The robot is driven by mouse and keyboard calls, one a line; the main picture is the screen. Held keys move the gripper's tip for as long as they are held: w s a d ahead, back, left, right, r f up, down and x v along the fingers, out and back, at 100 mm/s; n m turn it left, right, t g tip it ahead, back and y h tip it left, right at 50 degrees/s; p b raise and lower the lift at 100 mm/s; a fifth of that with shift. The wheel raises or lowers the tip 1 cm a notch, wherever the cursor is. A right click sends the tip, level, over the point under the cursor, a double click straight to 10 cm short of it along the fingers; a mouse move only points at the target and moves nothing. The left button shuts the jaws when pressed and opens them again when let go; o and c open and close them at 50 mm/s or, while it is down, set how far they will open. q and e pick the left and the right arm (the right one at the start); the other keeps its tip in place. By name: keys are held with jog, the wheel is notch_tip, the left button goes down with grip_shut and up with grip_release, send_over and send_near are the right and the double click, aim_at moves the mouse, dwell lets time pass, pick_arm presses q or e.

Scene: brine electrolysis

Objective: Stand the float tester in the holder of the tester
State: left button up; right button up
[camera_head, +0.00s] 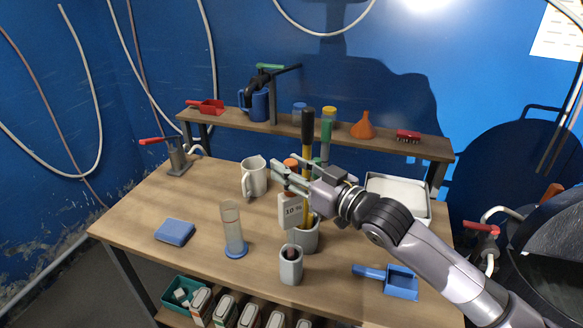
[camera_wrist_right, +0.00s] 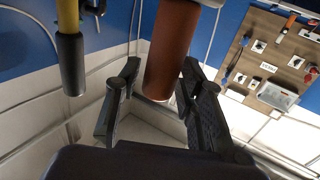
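The float tester has an orange top (camera_head: 291,163) and a thin stem (camera_head: 291,238) that runs down into a small grey holder (camera_head: 291,269). A dark end shows inside the holder's mouth. The tester looks close to upright. My right gripper (camera_head: 291,181) is at the orange top. In the right wrist view the fingers (camera_wrist_right: 160,82) stand either side of the orange top (camera_wrist_right: 170,45), with a narrow gap on the left, so they look open around it. A white "10 %" label (camera_head: 291,211) hangs below the gripper. My left gripper is not in view.
A grey pot (camera_head: 308,240) with a yellow-handled tool (camera_head: 308,150) stands close behind the tester. A cylinder with a blue base (camera_head: 233,229), blue sponge (camera_head: 174,232), mug (camera_head: 254,177), blue dustpan (camera_head: 401,283) and white tray (camera_head: 414,204) surround it.

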jog(key=shift+o, duration=0.8)
jog(key=shift+f, duration=0.1)
jog(key=shift+s+d, duration=0.25)
jog(key=v, duration=1.1)
jog(key=shift+s+d, duration=0.1)
